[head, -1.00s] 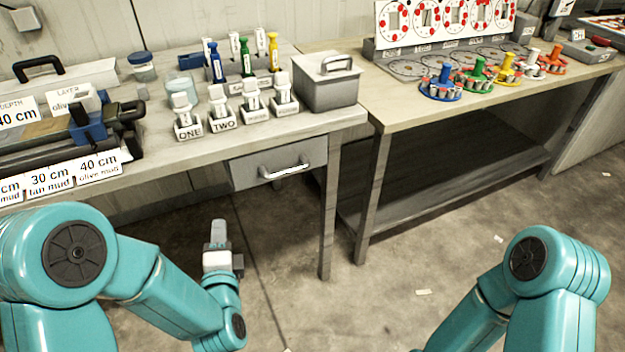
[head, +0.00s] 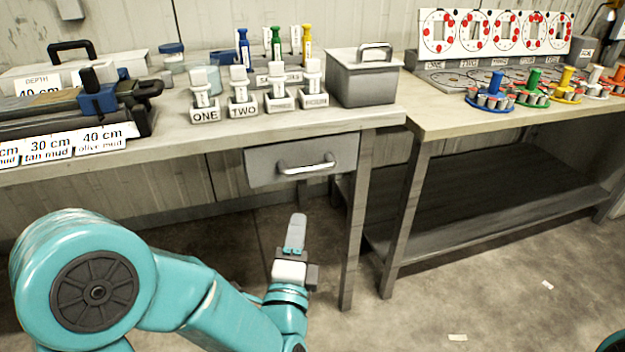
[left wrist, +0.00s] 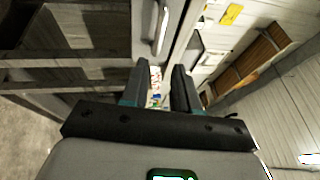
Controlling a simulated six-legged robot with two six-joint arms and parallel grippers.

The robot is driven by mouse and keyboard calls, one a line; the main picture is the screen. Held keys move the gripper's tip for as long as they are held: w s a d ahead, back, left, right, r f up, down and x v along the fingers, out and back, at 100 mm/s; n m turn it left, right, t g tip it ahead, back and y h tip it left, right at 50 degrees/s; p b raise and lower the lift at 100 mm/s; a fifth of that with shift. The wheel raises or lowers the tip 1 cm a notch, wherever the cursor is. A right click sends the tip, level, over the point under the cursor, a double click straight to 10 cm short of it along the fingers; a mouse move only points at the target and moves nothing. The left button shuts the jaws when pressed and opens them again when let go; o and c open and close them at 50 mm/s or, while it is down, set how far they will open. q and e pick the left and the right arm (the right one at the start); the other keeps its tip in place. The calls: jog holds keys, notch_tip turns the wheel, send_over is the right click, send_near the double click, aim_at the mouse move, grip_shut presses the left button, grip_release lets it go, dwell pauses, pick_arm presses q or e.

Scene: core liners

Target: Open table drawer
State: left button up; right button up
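The grey table drawer (head: 262,167) sits under the right end of the left table's top in the head view. It looks shut, with its front close under the table edge. Its pale bar handle (head: 307,167) runs across the front. The handle also shows upper middle in the left wrist view (left wrist: 161,30). My left gripper (head: 296,232) is below the handle in the head view, apart from it, with fingers pointing up in the picture. In the left wrist view its two fingers (left wrist: 160,78) stand apart with nothing held between them. My right gripper is out of view.
The table (head: 180,150) carries a lidded grey box (head: 362,85), labelled holders ONE (head: 206,115) and TWO (head: 243,108), and core trays at left. Table legs (head: 357,230) stand right of the drawer. A second table (head: 470,115) is at right.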

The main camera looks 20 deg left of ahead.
aim_at(307, 173)
pick_arm(q)
jog(key=b+x, duration=0.1)
jog(key=x, duration=1.5)
jog(key=shift+w+d+b, duration=0.15)
jog(key=shift+w+b, duration=0.05)
jog(key=shift+b, duration=0.1)
grip_shut()
